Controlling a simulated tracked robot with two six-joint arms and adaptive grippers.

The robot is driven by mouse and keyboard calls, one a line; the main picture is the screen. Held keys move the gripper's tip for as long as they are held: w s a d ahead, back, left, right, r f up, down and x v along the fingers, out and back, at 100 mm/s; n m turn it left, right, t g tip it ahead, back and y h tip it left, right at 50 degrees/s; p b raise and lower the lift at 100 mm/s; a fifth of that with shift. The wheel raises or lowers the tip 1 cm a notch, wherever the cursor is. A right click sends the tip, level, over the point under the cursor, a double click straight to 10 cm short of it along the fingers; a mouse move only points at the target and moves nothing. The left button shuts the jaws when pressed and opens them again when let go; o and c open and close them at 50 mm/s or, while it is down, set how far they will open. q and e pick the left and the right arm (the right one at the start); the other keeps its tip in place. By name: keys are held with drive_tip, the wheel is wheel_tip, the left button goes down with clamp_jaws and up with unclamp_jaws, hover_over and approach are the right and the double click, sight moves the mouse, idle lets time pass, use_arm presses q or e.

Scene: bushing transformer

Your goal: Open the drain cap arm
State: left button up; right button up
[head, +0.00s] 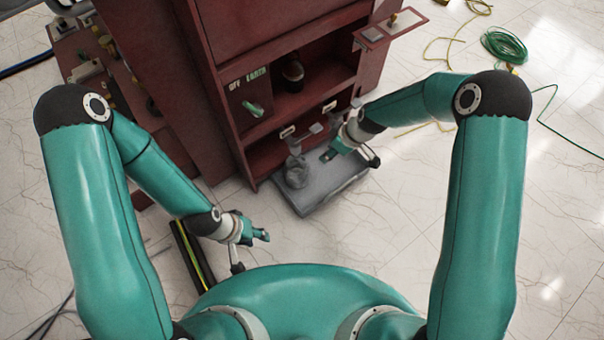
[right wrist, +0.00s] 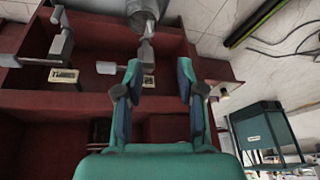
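Grey lever-like fittings stick out from the lower bay of the dark red cabinet. One lever (right wrist: 146,52) shows ahead of my right gripper in the right wrist view, with a small grey tab (right wrist: 107,67) beside it. Another grey fitting (right wrist: 61,40) is further left. I cannot tell for sure which is the drain cap arm. My right gripper (head: 333,152) is over the grey tray, in front of the bay. Its fingers (right wrist: 160,76) are apart and empty, with the lever beyond them. My left gripper (head: 262,236) hangs left of the tray, away from the fittings; its finger gap is unclear.
A grey tray (head: 318,198) lies on the floor at the cabinet (head: 165,65), with a grey round vessel (head: 296,173) on it. A green handle (head: 253,109) sits under OFF/EARTH labels. A red panel (head: 392,27) juts out right. A green cable coil (head: 506,45) lies at right.

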sight(306, 162)
drive_tip(key=shift+n, duration=0.9)
drive_tip(key=w+b+x, duration=0.1)
drive_tip(key=b+x, duration=0.1)
drive_tip(key=x, duration=0.4)
drive_tip(key=b+x, duration=0.2)
drive_tip(key=x, duration=0.4)
drive_tip(key=w+b+x, duration=0.1)
drive_tip(key=b+x, duration=0.1)
drive_tip(key=x, duration=0.4)
drive_tip(key=shift+w+a, duration=0.35)
use_arm(q)
wheel_tip(306, 162, down, 8)
drive_tip(key=shift+r, duration=0.2)
use_arm(e)
clamp_jaws()
